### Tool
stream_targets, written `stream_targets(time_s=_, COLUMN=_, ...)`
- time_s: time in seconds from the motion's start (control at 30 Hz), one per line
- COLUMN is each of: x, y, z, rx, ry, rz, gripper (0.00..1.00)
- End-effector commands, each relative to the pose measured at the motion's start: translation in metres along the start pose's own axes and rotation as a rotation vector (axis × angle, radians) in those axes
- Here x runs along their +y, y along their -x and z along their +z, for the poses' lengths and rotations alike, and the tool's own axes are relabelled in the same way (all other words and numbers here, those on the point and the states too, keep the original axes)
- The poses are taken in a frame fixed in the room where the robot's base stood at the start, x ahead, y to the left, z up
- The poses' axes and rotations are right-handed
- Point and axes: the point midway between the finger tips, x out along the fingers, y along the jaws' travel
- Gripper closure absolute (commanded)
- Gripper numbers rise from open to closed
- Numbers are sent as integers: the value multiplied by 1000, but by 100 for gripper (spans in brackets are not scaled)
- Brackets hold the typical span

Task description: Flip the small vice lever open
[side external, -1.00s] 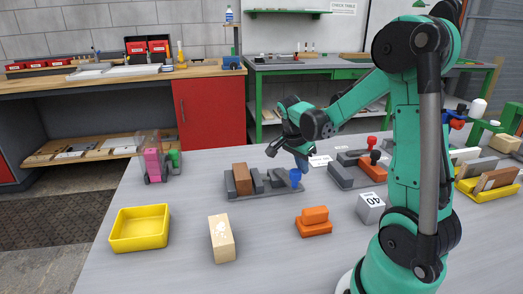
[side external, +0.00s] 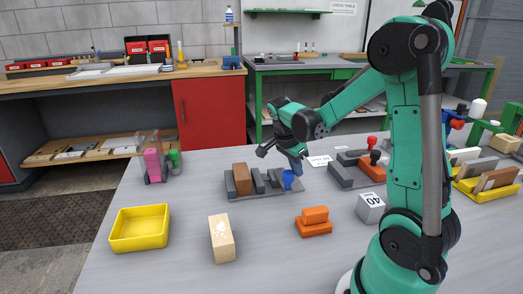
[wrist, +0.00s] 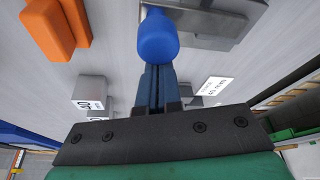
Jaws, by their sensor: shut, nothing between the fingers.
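The small grey vice (side external: 262,187) stands in the middle of the table with a brown block (side external: 242,179) in it. Its blue lever (side external: 287,180) is at the vice's right end. My gripper (side external: 298,170) is shut and empty, pointing down, with its fingertips right at the lever. In the wrist view the blue lever's rounded end (wrist: 158,40) lies just beyond the closed fingertips (wrist: 157,68) and covers part of them. They look in contact, but I cannot be sure. Part of the grey vice (wrist: 205,15) shows behind the lever.
A second grey fixture (side external: 345,175) with a red knob (side external: 372,141) stands to the right. A yellow tray (side external: 139,229), a pale wooden block (side external: 222,238), an orange block (side external: 314,222) and a cube marked 40 (side external: 370,208) lie nearer the camera.

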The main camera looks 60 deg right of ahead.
Motion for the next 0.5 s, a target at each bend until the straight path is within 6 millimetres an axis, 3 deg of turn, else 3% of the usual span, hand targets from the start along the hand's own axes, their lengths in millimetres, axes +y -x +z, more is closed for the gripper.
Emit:
stream_targets(time_s=0.23, x=0, y=-2, z=-5, rx=-8, ry=0, rz=-2, gripper=100)
stream_targets(time_s=0.43, x=4, y=-15, z=-42, rx=-2, ry=-7, rz=1, gripper=100)
stream_targets(time_s=0.5, x=3, y=6, z=-37, rx=-2, ry=3, rz=-2, gripper=100)
